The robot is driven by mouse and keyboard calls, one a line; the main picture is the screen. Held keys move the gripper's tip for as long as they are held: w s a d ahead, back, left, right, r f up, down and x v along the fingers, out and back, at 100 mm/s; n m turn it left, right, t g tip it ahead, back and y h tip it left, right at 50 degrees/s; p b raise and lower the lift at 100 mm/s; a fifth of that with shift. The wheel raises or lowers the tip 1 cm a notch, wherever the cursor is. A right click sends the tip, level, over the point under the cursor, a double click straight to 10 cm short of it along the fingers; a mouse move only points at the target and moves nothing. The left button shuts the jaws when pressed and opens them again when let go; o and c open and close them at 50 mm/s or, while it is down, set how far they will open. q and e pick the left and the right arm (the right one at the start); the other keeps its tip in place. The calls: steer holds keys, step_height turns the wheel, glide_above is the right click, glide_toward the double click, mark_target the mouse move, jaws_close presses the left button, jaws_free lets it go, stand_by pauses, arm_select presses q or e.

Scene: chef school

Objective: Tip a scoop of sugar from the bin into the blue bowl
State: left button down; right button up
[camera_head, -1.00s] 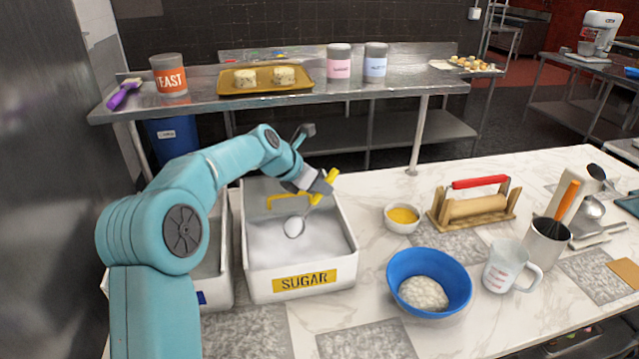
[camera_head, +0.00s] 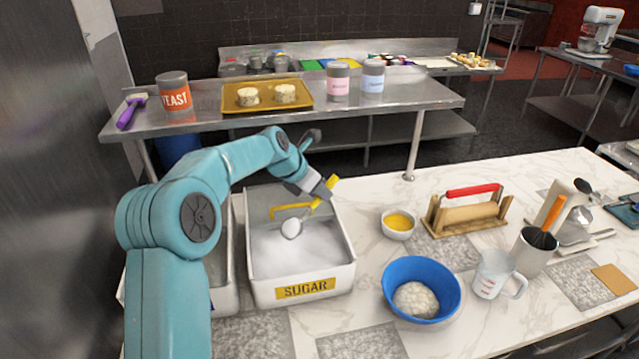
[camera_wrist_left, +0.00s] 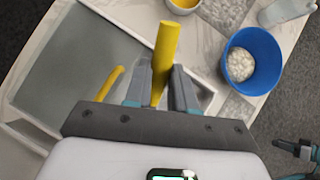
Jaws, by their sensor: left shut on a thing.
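A white bin with a yellow SUGAR label (camera_head: 305,289) stands on the left of the marble counter, with white sugar (camera_head: 275,255) inside. My left gripper (camera_head: 318,194) is above the bin, shut on the yellow handle of a scoop (camera_head: 291,229). The scoop's pale round head hangs over the sugar; I cannot tell whether it touches it. In the left wrist view the yellow handle (camera_wrist_left: 165,55) stands between the fingers, and the scoop head is hidden. The blue bowl (camera_head: 421,288) sits right of the bin with a pale, lumpy mass (camera_head: 415,299) in it. My right gripper is out of the head view.
A second bin (camera_head: 222,275) adjoins on the left. A yellow-filled small bowl (camera_head: 398,224), wooden rack with red handle (camera_head: 467,212), measuring jug (camera_head: 493,274) and utensil pot (camera_head: 537,251) stand around the blue bowl. A steel shelf (camera_head: 420,100) is behind.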

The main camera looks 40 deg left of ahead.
arm_select(q)
steer(key=shift+w+d+r, duration=0.1)
steer(key=shift+r, duration=0.3)
steer(key=shift+r+g, duration=0.7)
steer(key=shift+r, duration=0.05)
steer(key=shift+r+g, duration=0.4)
steer(key=shift+r, duration=0.2)
steer(key=shift+r+g+y, duration=0.3)
steer(key=shift+y, duration=0.1)
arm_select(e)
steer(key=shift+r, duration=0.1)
arm_select(q)
steer(key=shift+m, duration=0.3)
